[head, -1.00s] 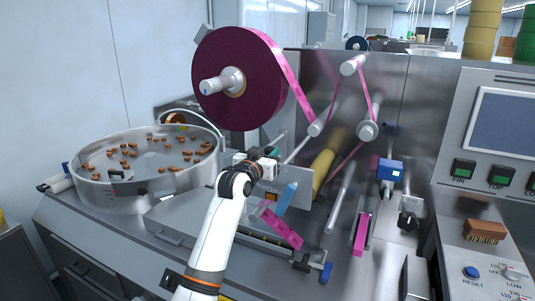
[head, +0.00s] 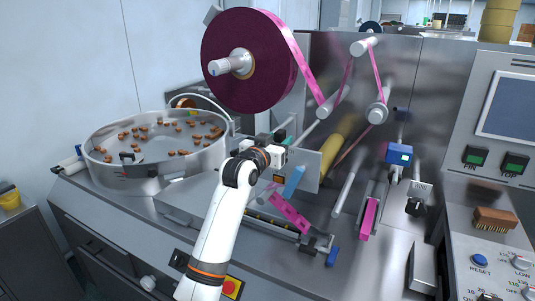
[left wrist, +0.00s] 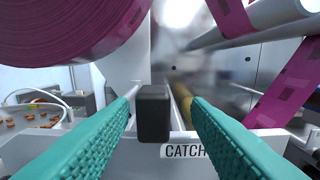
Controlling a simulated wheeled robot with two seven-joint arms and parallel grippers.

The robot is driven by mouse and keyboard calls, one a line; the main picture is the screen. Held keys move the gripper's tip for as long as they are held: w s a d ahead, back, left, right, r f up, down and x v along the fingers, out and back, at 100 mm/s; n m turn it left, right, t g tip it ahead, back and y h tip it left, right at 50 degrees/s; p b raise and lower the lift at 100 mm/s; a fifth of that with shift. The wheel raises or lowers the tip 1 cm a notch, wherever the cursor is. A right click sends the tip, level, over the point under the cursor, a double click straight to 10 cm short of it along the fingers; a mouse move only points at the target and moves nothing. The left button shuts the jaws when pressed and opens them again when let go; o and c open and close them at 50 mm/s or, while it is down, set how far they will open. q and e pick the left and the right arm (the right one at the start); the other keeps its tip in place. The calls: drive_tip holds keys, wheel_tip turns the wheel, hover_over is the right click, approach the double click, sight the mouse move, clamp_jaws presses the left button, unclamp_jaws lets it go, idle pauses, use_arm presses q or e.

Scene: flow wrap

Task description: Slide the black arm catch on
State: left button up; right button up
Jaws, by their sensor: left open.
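The black arm catch (left wrist: 153,114) is a small dark block that shows in the left wrist view, standing just behind a white label reading "CATCH" (left wrist: 184,151). My left gripper (left wrist: 165,97) is open, with its two teal ridged fingers on either side of the catch. Gaps show between the fingers and the block, so it is not clamped. In the head view my left gripper (head: 285,143) is by the machine's upright plate, below the film roll, and the catch cannot be made out there. My right gripper is not in view.
The large dark pink film roll (head: 248,60) hangs above my left gripper, with pink film (head: 308,72) running over rollers to its right. A yellow roller (head: 338,150) lies just behind. A round metal bowl of brown pieces (head: 158,150) stands at left; a control panel (head: 500,265) is at right.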

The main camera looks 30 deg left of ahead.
use_arm(q)
drive_tip(key=s+d+b, duration=0.1)
drive_tip(key=s+b, duration=0.1)
drive_tip(key=s, duration=0.7)
